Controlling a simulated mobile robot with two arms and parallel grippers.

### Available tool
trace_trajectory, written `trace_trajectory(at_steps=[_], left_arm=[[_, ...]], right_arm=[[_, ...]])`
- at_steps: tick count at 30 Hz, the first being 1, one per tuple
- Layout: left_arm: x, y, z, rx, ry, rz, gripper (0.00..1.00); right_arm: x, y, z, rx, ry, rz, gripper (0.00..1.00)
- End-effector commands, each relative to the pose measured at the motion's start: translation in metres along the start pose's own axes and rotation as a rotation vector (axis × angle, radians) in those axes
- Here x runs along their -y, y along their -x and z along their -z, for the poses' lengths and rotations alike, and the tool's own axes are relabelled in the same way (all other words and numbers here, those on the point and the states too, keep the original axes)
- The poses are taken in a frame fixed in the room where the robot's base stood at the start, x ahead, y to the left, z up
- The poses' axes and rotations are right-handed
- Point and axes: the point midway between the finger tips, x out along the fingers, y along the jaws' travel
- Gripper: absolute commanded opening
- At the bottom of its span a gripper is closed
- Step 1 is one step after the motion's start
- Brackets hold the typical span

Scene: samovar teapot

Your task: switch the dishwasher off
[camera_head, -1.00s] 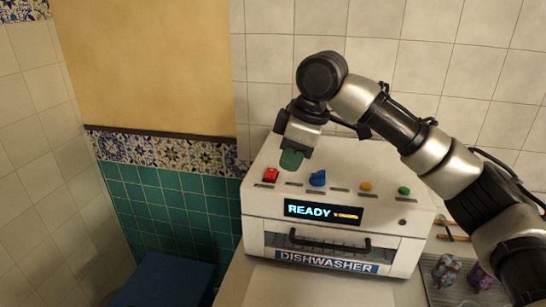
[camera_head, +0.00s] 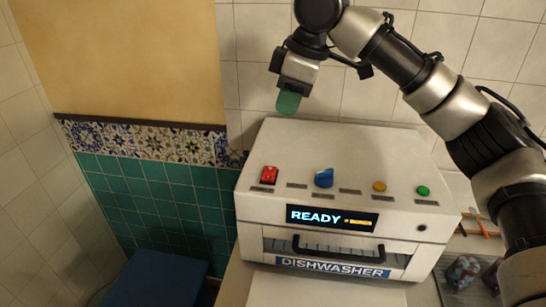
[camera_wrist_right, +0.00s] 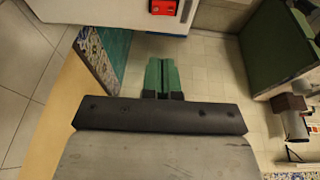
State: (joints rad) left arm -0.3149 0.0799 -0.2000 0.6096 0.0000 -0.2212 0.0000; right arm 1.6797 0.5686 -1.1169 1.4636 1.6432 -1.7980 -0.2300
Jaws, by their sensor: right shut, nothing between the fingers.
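The white dishwasher (camera_head: 330,190) stands on a counter, with its display (camera_head: 332,217) lit and reading READY. A red switch (camera_head: 269,174) is at the left of its sloped top, then a blue knob (camera_head: 324,178), a yellow button (camera_head: 380,186) and a green button (camera_head: 423,190). My right gripper (camera_head: 288,102) is shut and empty, above and behind the red switch and apart from the panel. In the right wrist view its green fingertips (camera_wrist_right: 161,75) are together, with the red switch (camera_wrist_right: 163,7) at the top edge. My left gripper is not in view.
A tiled wall (camera_head: 390,70) stands close behind the dishwasher. A blue box-like object (camera_head: 160,280) is low at the left. Small patterned objects (camera_head: 463,271) lie at the right of the dishwasher.

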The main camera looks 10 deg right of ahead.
Motion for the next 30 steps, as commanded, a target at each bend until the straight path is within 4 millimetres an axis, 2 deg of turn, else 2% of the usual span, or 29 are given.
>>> trace_trajectory(at_steps=[5, 12, 18, 24, 30], left_arm=[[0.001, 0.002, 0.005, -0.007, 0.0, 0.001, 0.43], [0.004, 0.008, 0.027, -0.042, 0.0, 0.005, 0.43], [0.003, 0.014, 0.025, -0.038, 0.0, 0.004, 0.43], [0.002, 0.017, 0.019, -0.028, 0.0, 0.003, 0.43], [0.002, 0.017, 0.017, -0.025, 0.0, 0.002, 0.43]], right_arm=[[0.0, -0.022, -0.001, 0.003, -0.001, 0.002, 0.0], [0.0, -0.073, -0.001, 0.004, -0.001, 0.002, 0.0], [-0.001, -0.11, -0.004, 0.002, -0.002, 0.002, 0.0], [-0.003, -0.131, -0.01, 0.001, 0.0, 0.0, 0.0], [-0.003, -0.137, -0.012, 0.0, 0.0, 0.0, 0.0]])
